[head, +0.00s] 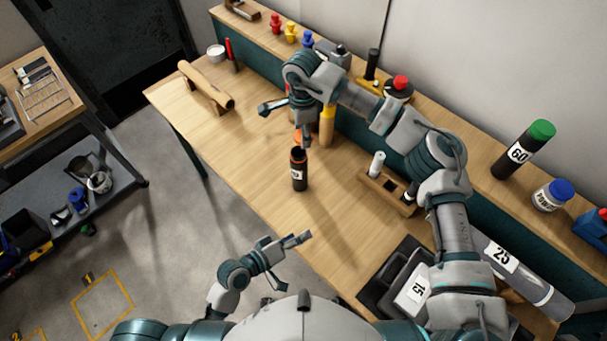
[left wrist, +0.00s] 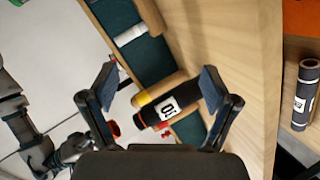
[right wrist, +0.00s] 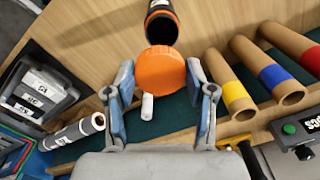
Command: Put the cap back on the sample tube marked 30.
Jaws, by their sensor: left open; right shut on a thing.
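The sample tube (head: 299,170) is black with an orange ring at its open top and a white label, its number too small to read surely. It stands upright on the wooden bench. Its dark mouth shows in the right wrist view (right wrist: 162,24), and it also shows in the left wrist view (left wrist: 184,104). My right gripper (head: 287,126) is shut on the orange cap (right wrist: 158,72), held above and apart from the tube. My left gripper (head: 292,262) is open and empty, low at the bench's front edge, apart from the tube.
A wooden holder (head: 385,193) with small tubes stands right of the tube. A brown roll (head: 207,85) rests at the far left. A 60 tube (head: 523,150) stands on the back ledge.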

